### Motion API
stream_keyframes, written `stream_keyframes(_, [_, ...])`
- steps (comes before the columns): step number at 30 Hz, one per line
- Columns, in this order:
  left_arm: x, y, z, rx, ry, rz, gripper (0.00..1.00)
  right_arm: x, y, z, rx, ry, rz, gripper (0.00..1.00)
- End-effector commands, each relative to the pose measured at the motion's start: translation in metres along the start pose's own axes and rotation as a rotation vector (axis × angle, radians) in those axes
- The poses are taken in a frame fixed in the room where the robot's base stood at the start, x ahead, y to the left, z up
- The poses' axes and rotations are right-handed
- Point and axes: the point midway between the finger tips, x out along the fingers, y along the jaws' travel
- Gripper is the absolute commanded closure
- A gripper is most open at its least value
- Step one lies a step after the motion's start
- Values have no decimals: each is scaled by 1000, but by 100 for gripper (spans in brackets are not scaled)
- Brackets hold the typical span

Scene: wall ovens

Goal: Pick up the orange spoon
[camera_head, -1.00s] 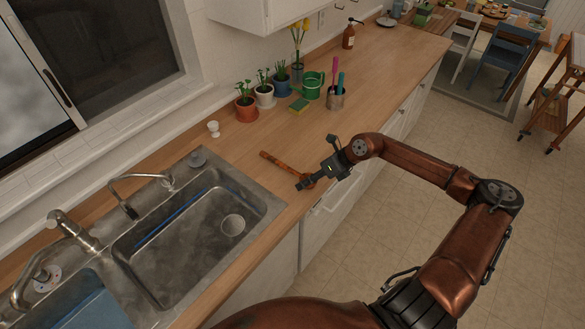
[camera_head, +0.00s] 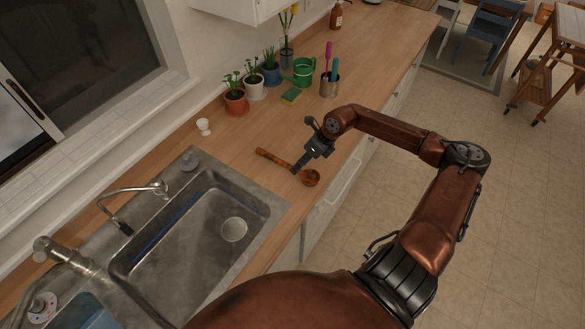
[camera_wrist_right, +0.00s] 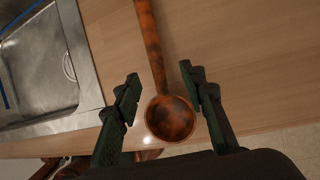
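The orange-brown spoon (camera_head: 278,160) lies on the wooden counter beside the sink, its bowl near the counter's front edge and its handle pointing back and left. My right gripper (camera_head: 296,169) is just above the spoon near its bowl. In the right wrist view, the spoon's bowl (camera_wrist_right: 169,118) is between the two spread fingers of my right gripper (camera_wrist_right: 160,92), with a gap on each side. The handle runs up away from the gripper. My left gripper is not in view.
The metal sink (camera_head: 190,235) is left of the spoon, with a faucet (camera_head: 135,200) behind it. The counter (camera_head: 225,135) around the spoon's handle is clear.

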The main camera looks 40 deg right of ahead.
Motion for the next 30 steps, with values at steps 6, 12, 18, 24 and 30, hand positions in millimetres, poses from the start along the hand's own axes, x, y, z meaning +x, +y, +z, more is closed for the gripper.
stream_keyframes(6, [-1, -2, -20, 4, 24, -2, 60, 24, 2, 1, -1, -2, 2, 62])
stream_keyframes(12, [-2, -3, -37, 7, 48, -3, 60, 26, 2, 2, -3, -1, 1, 62])
stream_keyframes(18, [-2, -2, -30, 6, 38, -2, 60, 27, 2, 2, -3, -1, 2, 72])
stream_keyframes(24, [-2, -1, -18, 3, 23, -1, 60, 26, 2, 2, -3, -1, 2, 86])
stream_keyframes(30, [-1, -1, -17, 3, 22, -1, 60, 26, 2, 2, -3, -1, 2, 100])
